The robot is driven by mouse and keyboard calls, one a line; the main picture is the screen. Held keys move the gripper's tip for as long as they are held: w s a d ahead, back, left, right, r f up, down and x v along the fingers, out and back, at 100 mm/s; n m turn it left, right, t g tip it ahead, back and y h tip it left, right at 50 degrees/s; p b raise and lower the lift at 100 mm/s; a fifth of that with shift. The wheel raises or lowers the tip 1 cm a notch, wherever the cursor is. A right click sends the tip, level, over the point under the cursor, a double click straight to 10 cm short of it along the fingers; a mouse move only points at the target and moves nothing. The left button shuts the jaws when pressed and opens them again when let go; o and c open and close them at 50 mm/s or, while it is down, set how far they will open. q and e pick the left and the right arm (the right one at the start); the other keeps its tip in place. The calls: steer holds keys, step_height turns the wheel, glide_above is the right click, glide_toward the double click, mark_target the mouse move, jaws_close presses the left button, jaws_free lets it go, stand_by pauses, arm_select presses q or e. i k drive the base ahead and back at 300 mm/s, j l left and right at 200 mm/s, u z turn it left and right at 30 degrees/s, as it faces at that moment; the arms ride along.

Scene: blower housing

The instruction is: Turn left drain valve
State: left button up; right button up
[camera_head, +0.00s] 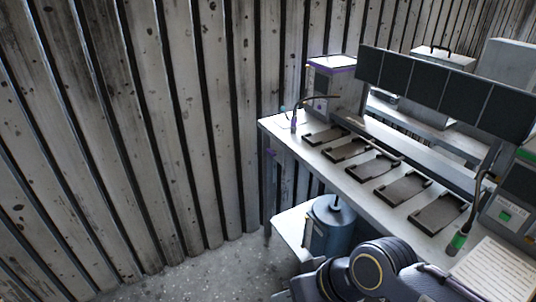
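I cannot make out a drain valve for certain. A small upright fitting with a thin curved hose (295,121) stands at the far left end of the workbench (290,132). A blue-grey cylindrical tank (330,232) stands below the bench's front edge, partly hidden by a dark jointed arm link at the bottom, which looks like mine. Neither gripper's fingertips can be seen, and no hand is at the bench or the tank.
Several dark flat trays (375,166) lie in a row on the bench, with a dark panel row (445,85) behind. A purple-trimmed box (332,80) stands at the back left. A ribbed wall (150,130) fills the left. Speckled floor (220,272) is clear at bottom left.

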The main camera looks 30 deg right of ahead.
mark_target(270, 152)
steer(key=i+l+z, duration=0.25)
steer(key=i, duration=0.5)
steer(key=i+j+z, duration=0.25)
steer(key=i, duration=0.45)
steer(key=i+z, duration=0.25)
steer(key=i, duration=0.5)
